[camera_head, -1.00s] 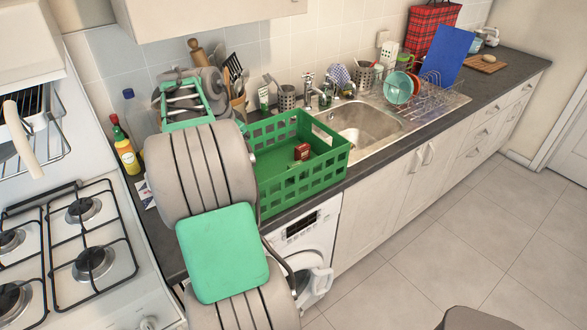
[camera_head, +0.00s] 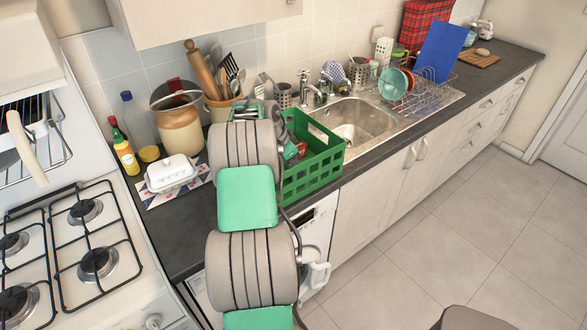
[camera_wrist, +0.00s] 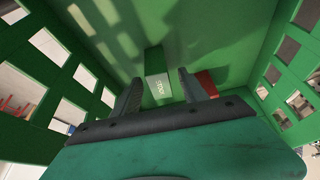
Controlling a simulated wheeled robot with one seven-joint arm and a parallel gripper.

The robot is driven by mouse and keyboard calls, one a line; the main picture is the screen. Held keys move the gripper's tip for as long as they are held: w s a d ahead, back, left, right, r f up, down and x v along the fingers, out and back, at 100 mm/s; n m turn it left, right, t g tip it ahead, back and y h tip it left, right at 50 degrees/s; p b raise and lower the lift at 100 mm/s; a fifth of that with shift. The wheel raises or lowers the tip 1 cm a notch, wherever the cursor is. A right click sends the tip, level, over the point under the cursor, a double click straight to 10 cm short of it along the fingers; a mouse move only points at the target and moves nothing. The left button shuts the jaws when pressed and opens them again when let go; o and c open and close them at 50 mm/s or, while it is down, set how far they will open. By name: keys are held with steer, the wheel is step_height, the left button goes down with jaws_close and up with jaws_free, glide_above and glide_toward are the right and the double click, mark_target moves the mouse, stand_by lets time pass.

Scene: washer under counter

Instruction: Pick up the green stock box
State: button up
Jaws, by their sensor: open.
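The green stock box (camera_wrist: 157,68) shows in the wrist view on the floor of the green crate (camera_head: 318,172), with pale lettering on its near face. My gripper (camera_wrist: 160,80) is open and points down into the crate. Its two dark fingers appear on either side of the stock box's lower part in the picture; I cannot tell whether they touch it. A red box (camera_wrist: 207,84) lies just right of the right finger, partly hidden by it. In the head view my arm covers the crate's left part, and the stock box cannot be made out.
The crate's slotted walls rise on both sides of my gripper. The crate stands on the dark counter between the sink (camera_head: 362,125) and a beige jar (camera_head: 180,128). A white butter dish (camera_head: 171,173) lies left of my arm. The washer (camera_head: 318,240) is below.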

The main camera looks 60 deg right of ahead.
jaws_close()
stand_by(0.4)
